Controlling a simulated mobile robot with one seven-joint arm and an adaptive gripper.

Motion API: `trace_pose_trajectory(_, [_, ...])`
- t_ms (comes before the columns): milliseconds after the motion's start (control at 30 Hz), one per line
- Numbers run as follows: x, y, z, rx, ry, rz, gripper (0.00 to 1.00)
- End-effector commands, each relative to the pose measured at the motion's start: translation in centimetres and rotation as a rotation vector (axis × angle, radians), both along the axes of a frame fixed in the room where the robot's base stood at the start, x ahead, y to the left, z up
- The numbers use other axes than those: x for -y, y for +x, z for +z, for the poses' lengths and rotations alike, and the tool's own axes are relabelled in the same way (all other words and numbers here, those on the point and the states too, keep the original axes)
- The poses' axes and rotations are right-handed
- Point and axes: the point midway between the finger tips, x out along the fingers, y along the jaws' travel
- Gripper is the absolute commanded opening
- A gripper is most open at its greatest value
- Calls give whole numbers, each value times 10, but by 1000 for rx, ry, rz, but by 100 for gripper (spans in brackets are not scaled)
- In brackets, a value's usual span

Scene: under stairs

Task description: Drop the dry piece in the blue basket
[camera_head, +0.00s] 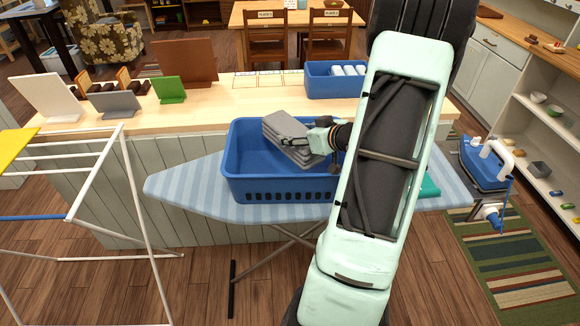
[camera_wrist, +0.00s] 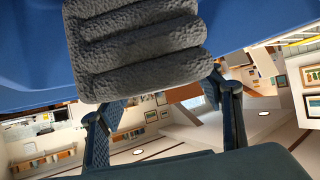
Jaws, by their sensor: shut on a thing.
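The dry piece looks like a grey folded cloth (camera_head: 290,135), tilted, with several layers. It is over the inside of the blue basket (camera_head: 280,188), near its back right; I cannot tell whether it touches the basket floor. My gripper (camera_head: 318,140) comes from the right and is shut on the cloth's right side. In the wrist view the thick grey folds of the cloth (camera_wrist: 140,50) fill the upper middle, above the fingers of my gripper (camera_wrist: 165,110), with blue basket wall (camera_wrist: 255,25) behind. My arm hides part of the basket's right side.
The basket stands on a striped ironing board (camera_head: 185,186). An iron (camera_head: 485,165) is at its right end, with a teal cloth (camera_head: 430,187) nearby. A white drying rack (camera_head: 130,190) with a yellow cloth (camera_head: 14,146) stands left. A wooden counter (camera_head: 225,108) runs behind.

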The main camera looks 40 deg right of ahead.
Motion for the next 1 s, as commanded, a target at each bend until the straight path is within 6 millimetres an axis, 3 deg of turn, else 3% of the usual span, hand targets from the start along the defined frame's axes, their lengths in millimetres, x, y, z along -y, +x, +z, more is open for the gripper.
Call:
trace_pose_trajectory(33, [0,0,1,2,-1,0,17])
trace_pose_trajectory(67, [0,0,1,2,-1,0,63])
trace_pose_trajectory(200, [0,0,1,1,0,0,79])
trace_pose_trajectory(633, [1,-8,5,0,-1,-2,81])
trace_pose_trajectory(1000, [2,-73,41,2,-2,-4,81])
